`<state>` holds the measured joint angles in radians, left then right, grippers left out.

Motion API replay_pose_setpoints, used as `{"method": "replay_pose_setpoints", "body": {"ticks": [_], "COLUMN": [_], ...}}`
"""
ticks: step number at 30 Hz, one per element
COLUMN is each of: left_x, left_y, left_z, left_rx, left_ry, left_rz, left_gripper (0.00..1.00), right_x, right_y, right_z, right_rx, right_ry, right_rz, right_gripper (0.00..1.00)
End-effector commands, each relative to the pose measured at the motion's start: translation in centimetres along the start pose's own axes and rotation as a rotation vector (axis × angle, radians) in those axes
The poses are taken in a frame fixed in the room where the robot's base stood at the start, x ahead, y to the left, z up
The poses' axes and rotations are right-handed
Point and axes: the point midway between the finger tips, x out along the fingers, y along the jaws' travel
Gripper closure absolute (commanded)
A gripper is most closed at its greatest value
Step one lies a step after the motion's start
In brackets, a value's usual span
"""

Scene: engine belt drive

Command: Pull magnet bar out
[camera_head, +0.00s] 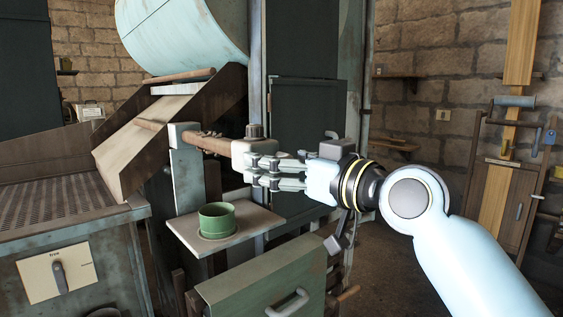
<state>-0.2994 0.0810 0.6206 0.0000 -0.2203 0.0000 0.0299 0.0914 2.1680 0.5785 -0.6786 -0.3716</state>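The magnet bar (208,143) looks like a brown rod with a pale block at its right end. It runs nearly level, from a pale upright post on the left to my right gripper. My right gripper (256,173) comes in from the right, with its pale fingers at the block end. The fingers appear shut on this end, though they hide part of the contact. The bar's left end meets the post, and I cannot see how far it reaches inside. My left gripper is out of view.
A green cup (217,220) stands on a small pale shelf (262,222) below the bar. A green drawer front with a handle (287,304) is lower down. A sloped chute (150,140) and a ribbed tray (65,200) are at left. A dark cabinet (308,110) stands behind.

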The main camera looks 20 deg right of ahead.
Motion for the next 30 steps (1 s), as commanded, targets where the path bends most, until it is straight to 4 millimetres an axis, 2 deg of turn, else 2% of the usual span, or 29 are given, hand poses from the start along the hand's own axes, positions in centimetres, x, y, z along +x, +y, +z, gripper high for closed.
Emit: {"method": "replay_pose_setpoints", "body": {"ticks": [8,11,14,21,24,30], "left_x": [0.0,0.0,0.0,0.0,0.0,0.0], "left_y": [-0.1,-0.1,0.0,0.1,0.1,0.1], "left_z": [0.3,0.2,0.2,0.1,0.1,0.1], "left_rx": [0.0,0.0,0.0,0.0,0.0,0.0], "left_ry": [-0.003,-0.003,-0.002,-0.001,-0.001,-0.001], "left_rz": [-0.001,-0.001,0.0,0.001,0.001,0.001], "left_gripper": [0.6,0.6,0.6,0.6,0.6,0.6], "right_x": [-0.1,-0.7,-2.3,-8.0,-9.7,-11.6], "right_y": [0.0,0.1,0.0,0.0,-0.1,0.1], "right_z": [-0.1,0.0,0.1,0.2,0.1,0.1], "right_rx": [-0.002,-0.004,-0.007,-0.011,-0.009,-0.005], "right_ry": [0.001,-0.001,-0.002,-0.007,-0.004,-0.002], "right_rz": [0.001,0.001,0.0,-0.002,-0.002,0.002], "right_gripper": [0.08,0.08,0.08,0.08,0.08,0.08]}}
